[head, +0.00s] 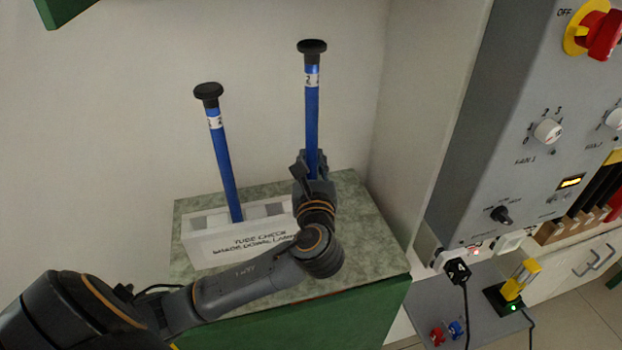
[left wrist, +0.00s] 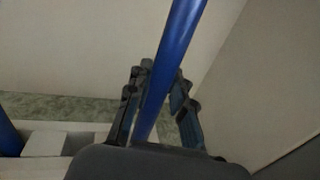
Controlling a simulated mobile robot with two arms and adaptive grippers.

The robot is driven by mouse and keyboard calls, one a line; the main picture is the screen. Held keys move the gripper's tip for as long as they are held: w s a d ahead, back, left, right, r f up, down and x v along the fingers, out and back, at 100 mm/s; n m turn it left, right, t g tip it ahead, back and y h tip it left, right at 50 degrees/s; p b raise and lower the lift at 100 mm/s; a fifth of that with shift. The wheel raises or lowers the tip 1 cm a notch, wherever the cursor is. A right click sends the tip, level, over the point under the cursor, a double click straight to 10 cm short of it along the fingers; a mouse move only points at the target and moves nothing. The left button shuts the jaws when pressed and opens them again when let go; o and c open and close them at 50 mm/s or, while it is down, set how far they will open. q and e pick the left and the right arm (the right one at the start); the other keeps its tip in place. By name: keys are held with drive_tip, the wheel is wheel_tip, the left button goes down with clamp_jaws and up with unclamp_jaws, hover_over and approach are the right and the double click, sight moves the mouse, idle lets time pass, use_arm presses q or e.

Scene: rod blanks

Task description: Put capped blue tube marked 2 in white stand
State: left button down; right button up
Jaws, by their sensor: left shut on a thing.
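My left gripper (head: 311,170) is shut on a blue tube (head: 312,115) with a black cap and a white label that seems to read 2. The tube stands nearly upright; its lower end is hidden behind the gripper and arm. In the left wrist view this tube (left wrist: 172,65) runs between the fingers (left wrist: 160,105). The white stand (head: 205,248) is to the left of the gripper, on the green-topped cabinet. A second capped blue tube (head: 226,165) stands in it, tilted slightly; its label is hard to read. My right gripper is out of view.
The cabinet's speckled top (head: 355,225) has free room right of the stand. A wall is close behind. A grey control panel (head: 500,130) with knobs and a red switch (head: 602,35) stands at the right, with a cabled black plug (head: 457,271) below.

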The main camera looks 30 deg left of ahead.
use_arm(q)
wheel_tip(320, 180, down, 4)
drive_tip(key=shift+w+a+f, duration=0.15)
drive_tip(key=shift+f, duration=0.4)
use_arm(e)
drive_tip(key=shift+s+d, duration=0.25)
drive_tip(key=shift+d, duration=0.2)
use_arm(q)
drive_tip(key=shift+f, duration=0.15)
drive_tip(key=c, duration=1.2)
unclamp_jaws()
drive_tip(key=b, duration=0.2)
approach(312, 176)
drive_tip(key=f, duration=0.2)
drive_tip(key=shift+s+d+r, duration=0.1)
drive_tip(key=shift+s+d, duration=0.1)
drive_tip(key=shift+s, duration=0.2)
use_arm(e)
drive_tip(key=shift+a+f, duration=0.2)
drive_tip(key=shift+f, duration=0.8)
